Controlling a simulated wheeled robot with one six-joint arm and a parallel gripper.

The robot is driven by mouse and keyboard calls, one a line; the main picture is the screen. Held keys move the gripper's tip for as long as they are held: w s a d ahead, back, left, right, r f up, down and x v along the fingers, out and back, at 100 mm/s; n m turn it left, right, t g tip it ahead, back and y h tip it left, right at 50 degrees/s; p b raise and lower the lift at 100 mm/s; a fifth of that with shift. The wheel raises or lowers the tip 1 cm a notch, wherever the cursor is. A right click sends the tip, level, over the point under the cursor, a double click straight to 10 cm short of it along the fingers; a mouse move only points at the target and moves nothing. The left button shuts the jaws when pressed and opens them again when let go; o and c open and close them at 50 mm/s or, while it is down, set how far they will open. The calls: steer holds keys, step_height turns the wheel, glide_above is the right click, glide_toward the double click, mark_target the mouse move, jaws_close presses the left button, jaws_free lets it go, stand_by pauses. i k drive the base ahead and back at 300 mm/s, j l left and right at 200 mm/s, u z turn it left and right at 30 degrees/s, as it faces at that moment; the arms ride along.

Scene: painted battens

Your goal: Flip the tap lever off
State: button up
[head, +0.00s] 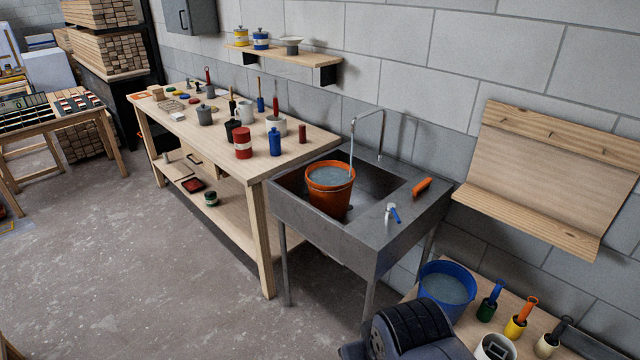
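The grey sink (335,232) stands in the middle, against the block wall. Its thin metal tap (381,130) arches over the basin, and a pale stream (351,165) runs down from the spout into an orange bucket (330,197). The bucket stands upright in the basin and holds water. A small tap lever (395,214) with a blue handle is on the sink's right front deck, with its handle slanting. My gripper is out of view; only a dark part of my arm shows at the bottom, well below the lever.
An orange-handled tool (422,187) lies on the sink's right deck. A blue bucket (446,287) of water and several brushes stand on a low table at lower right. The wooden workbench (180,130) left of the sink is crowded. Open floor (110,270) lies at left.

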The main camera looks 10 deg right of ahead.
mark_target(391, 207)
steer(key=i+l, duration=0.25)
steer(key=l, duration=0.15)
steer(key=i+l, duration=0.25)
steer(key=l, duration=0.15)
steer(key=i+l, duration=0.25)
steer(key=l, duration=0.15)
steer(key=i+l, duration=0.25)
steer(key=l, duration=0.15)
